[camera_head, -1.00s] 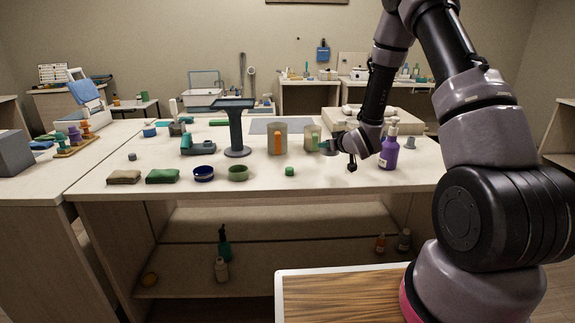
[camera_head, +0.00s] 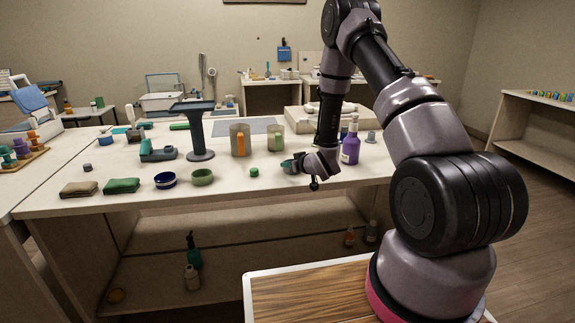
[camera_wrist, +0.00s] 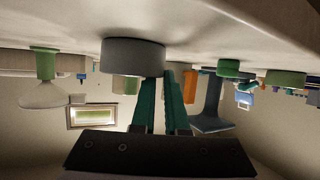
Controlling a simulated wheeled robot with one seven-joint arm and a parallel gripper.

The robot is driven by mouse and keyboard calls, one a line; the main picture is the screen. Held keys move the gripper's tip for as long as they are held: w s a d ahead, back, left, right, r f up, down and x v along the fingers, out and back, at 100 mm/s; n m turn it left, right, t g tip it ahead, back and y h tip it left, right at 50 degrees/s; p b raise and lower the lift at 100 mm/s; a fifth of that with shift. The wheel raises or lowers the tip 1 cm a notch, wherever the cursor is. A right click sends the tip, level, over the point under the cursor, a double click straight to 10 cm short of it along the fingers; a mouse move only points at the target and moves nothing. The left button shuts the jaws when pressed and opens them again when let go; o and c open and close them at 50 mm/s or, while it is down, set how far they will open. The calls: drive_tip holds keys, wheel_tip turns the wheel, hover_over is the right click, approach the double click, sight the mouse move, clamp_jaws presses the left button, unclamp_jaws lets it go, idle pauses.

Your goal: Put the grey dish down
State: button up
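The grey dish (camera_wrist: 133,57) shows in the wrist view, which is upside down, close against the pale tabletop. I cannot tell whether its base touches the top. The teal fingers of my gripper (camera_wrist: 164,88) are close together at the dish's edge, shut on its wall. In the head view my gripper (camera_head: 292,166) is low over the front right part of the table (camera_head: 225,195). The dish is small there and hard to separate from the fingers.
A purple pump bottle (camera_head: 350,148) stands just right of my gripper. A small green piece (camera_head: 254,172), a green bowl (camera_head: 202,177) and a blue bowl (camera_head: 165,180) lie to the left. Two canisters (camera_head: 240,141) (camera_head: 275,139) stand behind, beside a dark pedestal (camera_head: 199,135).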

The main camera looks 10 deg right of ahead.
drive_tip(key=shift+o, duration=0.9)
drive_tip(key=shift+r, duration=0.1)
drive_tip(key=shift+r, duration=0.15)
drive_tip(key=v, duration=1.2)
drive_tip(key=s+d+r+m+g+h, duration=0.1)
drive_tip(key=d+r+m+h, duration=0.1)
drive_tip(key=r, duration=0.5)
drive_tip(key=s+d+r+m+h, duration=0.1)
drive_tip(key=s+d+r, duration=0.1)
drive_tip(key=r, duration=0.5)
drive_tip(key=s+d+r+m+g+h, duration=0.1)
drive_tip(key=d+r+m+h, duration=0.15)
drive_tip(key=r, duration=0.45)
drive_tip(key=s+a+r+m+g+y, duration=0.1)
drive_tip(key=s+r, duration=0.5)
drive_tip(key=s, duration=0.6)
drive_tip(key=s+a+r+m+g+y, duration=0.2)
drive_tip(key=s+r, duration=0.4)
drive_tip(key=s, duration=0.6)
drive_tip(key=shift+a+g, duration=0.3)
drive_tip(key=shift+a, duration=0.4)
